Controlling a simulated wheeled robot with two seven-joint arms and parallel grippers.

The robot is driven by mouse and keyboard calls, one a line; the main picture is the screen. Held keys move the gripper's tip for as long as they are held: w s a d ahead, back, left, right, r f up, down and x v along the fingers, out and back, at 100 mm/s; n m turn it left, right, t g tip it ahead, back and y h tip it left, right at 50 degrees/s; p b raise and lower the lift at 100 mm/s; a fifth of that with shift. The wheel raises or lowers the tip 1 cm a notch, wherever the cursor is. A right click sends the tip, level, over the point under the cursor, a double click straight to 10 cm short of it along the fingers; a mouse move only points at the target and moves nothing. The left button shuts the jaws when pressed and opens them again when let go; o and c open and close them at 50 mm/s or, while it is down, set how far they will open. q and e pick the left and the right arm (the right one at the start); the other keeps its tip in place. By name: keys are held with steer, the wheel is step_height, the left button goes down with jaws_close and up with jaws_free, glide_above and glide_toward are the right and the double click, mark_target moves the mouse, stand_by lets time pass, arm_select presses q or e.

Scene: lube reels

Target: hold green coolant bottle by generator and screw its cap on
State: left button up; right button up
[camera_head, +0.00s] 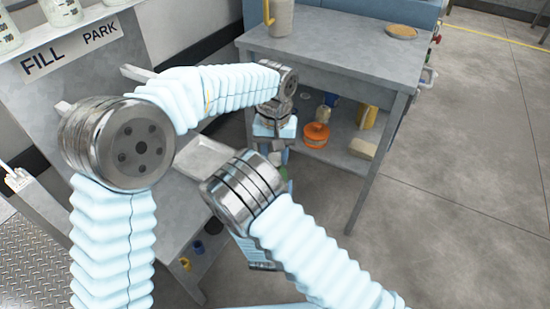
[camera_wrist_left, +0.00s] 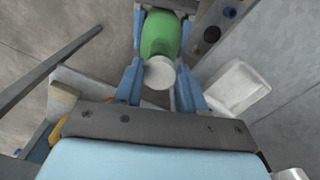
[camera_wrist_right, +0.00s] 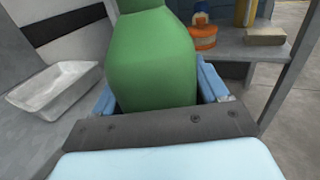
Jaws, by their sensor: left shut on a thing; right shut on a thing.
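The green coolant bottle (camera_wrist_right: 150,60) fills the middle of the right wrist view, between the fingers of my right gripper (camera_wrist_right: 157,88), which is shut on its body. In the left wrist view the bottle (camera_wrist_left: 160,35) shows with the round white cap (camera_wrist_left: 159,73) at its near end. My left gripper (camera_wrist_left: 160,80) is shut on the cap. Whether the cap's thread is engaged cannot be told. In the head view my left gripper (camera_head: 277,148) points down beside the grey bench, and a little green of the bottle (camera_head: 281,172) shows below it. My right gripper is mostly hidden there.
The grey bench (camera_head: 340,52) carries a beige jug (camera_head: 281,18) and a round dish (camera_head: 401,31). Its lower shelf holds an orange container (camera_head: 316,134) and a tan block (camera_head: 362,148). A pale tray (camera_head: 205,158) lies left of the grippers. Open floor lies right.

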arm_select(q)
steer(key=shift+f, duration=0.1)
steer(key=shift+f, duration=0.8)
steer(key=shift+f, duration=0.55)
